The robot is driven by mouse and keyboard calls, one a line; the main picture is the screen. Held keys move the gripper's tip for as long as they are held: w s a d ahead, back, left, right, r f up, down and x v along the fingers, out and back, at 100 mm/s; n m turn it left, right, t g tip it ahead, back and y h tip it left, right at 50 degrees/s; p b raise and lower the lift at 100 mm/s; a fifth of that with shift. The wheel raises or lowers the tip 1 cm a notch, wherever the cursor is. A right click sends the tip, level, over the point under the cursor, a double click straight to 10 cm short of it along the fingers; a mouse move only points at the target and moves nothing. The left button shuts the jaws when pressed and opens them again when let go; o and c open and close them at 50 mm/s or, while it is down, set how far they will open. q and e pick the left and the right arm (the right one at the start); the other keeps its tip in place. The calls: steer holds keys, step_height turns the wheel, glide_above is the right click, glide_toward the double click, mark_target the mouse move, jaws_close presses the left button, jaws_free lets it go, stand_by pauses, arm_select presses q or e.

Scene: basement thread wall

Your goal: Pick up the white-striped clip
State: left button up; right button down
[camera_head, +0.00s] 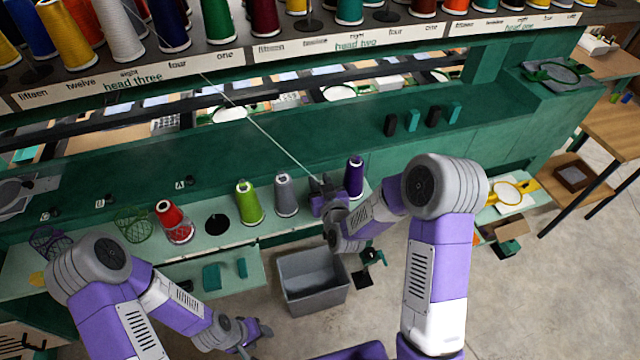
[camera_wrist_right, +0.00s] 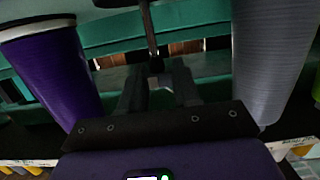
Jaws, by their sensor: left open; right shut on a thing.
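My right gripper (camera_head: 322,190) is between the grey cone and the purple cone at the shelf's front. It is shut on a pale thread (camera_head: 262,128) that slants down to it from the upper rack. In the right wrist view its fingers (camera_wrist_right: 158,85) close around the end of a thin dark strand or rod. My left gripper (camera_head: 252,336) is open and low at the front, apart from everything. Small black clips (camera_head: 390,125) and teal clips (camera_head: 412,121) stand on the ledge. More dark and teal pieces (camera_head: 211,277) lie in the lower tray. I cannot make out white stripes on any.
Green (camera_head: 249,204), grey (camera_head: 286,196), purple (camera_head: 355,176) and red (camera_head: 173,222) cones stand along the shelf. A grey bin (camera_head: 311,280) stands below. Labelled spool racks (camera_head: 350,40) run across the top. The floor at right (camera_head: 530,300) is clear.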

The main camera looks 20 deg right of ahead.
mark_target(320, 183)
step_height(320, 183, up, 10)
steer(key=shift+p, duration=0.65)
stand_by(0.4)
